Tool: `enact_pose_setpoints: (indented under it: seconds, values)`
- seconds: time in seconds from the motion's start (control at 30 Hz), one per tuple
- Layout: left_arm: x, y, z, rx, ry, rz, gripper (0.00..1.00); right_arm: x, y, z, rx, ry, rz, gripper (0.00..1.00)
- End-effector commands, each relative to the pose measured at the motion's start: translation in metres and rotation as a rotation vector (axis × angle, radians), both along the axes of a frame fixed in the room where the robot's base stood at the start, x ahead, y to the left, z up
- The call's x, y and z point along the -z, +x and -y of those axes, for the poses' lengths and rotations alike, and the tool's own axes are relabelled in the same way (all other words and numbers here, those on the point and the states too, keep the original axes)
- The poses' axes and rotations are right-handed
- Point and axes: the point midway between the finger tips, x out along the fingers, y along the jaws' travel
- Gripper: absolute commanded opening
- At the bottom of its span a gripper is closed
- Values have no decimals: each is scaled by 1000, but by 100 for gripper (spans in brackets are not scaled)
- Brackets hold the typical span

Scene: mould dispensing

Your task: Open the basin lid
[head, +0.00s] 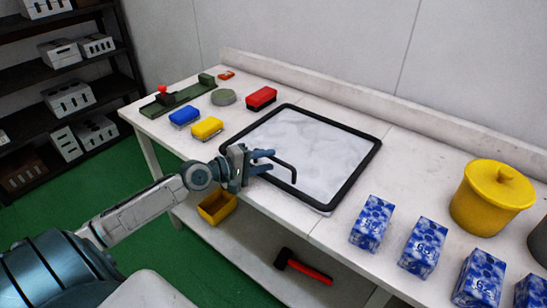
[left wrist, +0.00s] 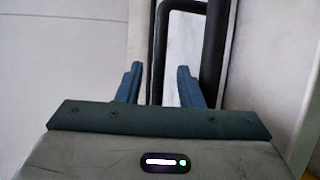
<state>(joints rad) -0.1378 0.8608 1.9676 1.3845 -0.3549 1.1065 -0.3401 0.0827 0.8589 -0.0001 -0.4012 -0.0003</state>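The basin lid (head: 310,150) is a pale, cloudy flat panel with a black rim, lying flat on the white table in the head view. A thin black bar handle (head: 291,172) stands up from its near left part. My left gripper (head: 268,161) is at this handle, its blue fingers pointing right over the lid. In the left wrist view the fingers (left wrist: 160,70) are apart, and a black bar (left wrist: 158,50) runs through the gap between them. I cannot tell whether they touch it. What lies under the lid is hidden. My right gripper is not in view.
Several blue-white boxes (head: 371,222) and a yellow lidded pot (head: 490,200) stand right. A yellow bin (head: 217,208) sits below.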

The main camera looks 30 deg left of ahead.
Motion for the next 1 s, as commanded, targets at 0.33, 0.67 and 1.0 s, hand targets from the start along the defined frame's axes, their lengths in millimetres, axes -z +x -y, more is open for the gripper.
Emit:
enact_pose_setpoints:
  seconds: [0.33, 0.67, 1.0]
  values:
    - [4, 23, 12, -1, -2, 1, 34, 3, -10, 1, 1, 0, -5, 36]
    - [6, 26, 13, 0, 0, -1, 34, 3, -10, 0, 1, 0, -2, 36]
    - [6, 25, 13, 0, 0, -1, 0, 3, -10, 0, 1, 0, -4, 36]
